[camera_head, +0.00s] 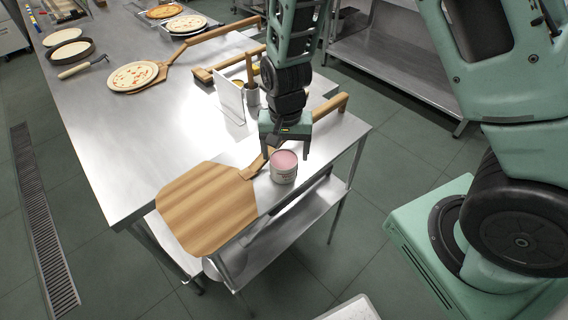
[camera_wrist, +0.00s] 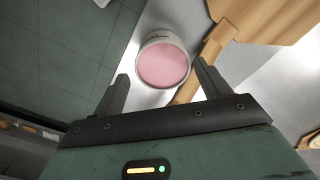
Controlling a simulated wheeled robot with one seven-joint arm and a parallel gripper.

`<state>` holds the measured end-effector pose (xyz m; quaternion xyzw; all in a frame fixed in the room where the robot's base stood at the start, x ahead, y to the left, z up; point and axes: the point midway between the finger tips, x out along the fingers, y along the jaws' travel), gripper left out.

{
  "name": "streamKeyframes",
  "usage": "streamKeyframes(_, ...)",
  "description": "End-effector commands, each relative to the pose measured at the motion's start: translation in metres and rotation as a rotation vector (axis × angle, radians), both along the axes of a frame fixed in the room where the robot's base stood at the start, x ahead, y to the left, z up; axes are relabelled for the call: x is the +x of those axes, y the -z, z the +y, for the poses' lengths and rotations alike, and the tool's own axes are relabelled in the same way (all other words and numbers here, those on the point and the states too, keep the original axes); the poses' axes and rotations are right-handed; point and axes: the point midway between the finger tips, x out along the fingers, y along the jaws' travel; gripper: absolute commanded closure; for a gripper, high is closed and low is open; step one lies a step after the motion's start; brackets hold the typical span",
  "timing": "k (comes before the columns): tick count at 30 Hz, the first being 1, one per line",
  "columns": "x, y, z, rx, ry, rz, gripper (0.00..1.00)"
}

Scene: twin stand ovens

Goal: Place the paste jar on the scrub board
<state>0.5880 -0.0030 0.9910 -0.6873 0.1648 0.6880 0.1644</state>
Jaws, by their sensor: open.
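The paste jar (camera_head: 284,168) is a pale tub with a pink top. It stands upright on the steel table, just right of the neck of a paddle-shaped wooden board (camera_head: 205,208), which I take for the scrub board. The board lies flat at the table's near end, its broad face bare. My gripper (camera_head: 286,156) points down over the jar, open, one finger to each side. In the wrist view the jar (camera_wrist: 163,62) shows beyond and between the fingertips. I cannot tell if the fingers reach down past its rim. The board's handle (camera_wrist: 216,42) runs close beside the jar.
Behind my gripper stand a white upright card (camera_head: 230,101) and a grey pot (camera_head: 252,95). Pizzas on peels (camera_head: 133,76) and a pan (camera_head: 68,50) lie farther back. A lower shelf (camera_head: 290,215) is below. The table's left part is clear.

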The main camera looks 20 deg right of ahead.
Motion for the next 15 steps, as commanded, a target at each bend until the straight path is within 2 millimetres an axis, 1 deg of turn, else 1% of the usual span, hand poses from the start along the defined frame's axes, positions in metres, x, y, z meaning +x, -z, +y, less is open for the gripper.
streamKeyframes(7,0.0,0.014,0.0,-0.001,0.001,0.003,0.24)
streamKeyframes(15,0.001,0.046,0.003,-0.001,0.002,0.003,0.24)
